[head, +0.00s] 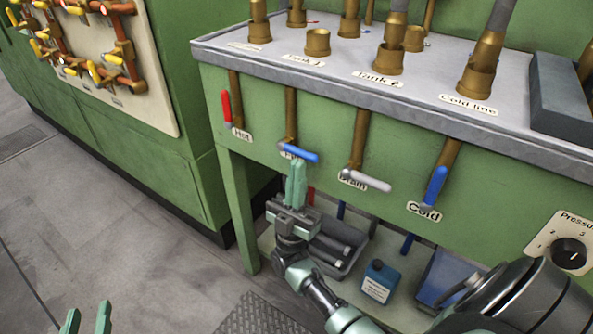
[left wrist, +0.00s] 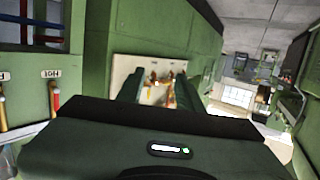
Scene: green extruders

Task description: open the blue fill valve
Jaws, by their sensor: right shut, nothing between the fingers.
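The blue fill valve handle (head: 303,155) sits on a brass pipe on the green front panel in the head view. It lies nearly level, pointing right and slightly down, across the pipe. Its label is partly covered. My right gripper (head: 297,170) is shut and empty, its fingers pointing up just below the handle. I cannot tell if the fingertips touch it. My left gripper (head: 86,318) is at the bottom left of the head view, open and empty, far from the valve. In the left wrist view its fingers (left wrist: 157,85) stand apart.
Nearby handles are red Hot (head: 226,107), grey Drain (head: 366,181), and blue Cold (head: 436,186). Below, a grey tray (head: 345,268) and blue bottle (head: 380,281) stand on a shelf. A table leg (head: 238,210) is left of my right gripper.

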